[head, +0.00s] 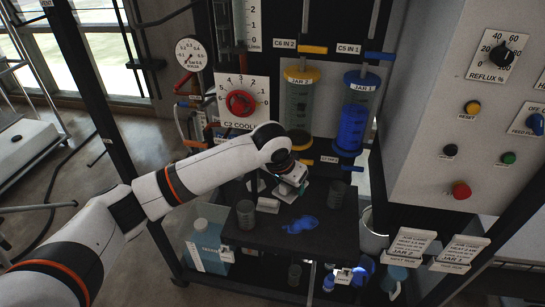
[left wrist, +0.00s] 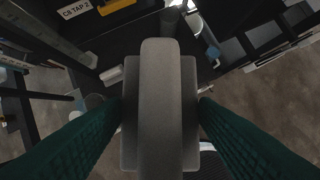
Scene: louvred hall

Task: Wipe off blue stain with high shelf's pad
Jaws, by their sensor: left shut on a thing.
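The blue stain (head: 300,224) is a bright patch on the dark upper shelf (head: 262,236) of the stand. My left gripper (head: 291,190) is above the shelf, behind the stain in the head view. In the left wrist view its green fingers (left wrist: 160,112) are on either side of a grey pad (left wrist: 160,70) with a raised handle, and they are shut on it. The pad's underside is hidden, and I cannot tell whether it touches the shelf. My right gripper is not in view.
A dark cup (head: 246,214) and a small pale block (head: 268,205) stand left of the stain; another dark cup (head: 336,194) stands right. Jar 2 (head: 299,105) and blue-filled jar 1 (head: 354,115) hang behind. A control cabinet (head: 430,140) bounds the right. A jug (head: 207,246) stands below left.

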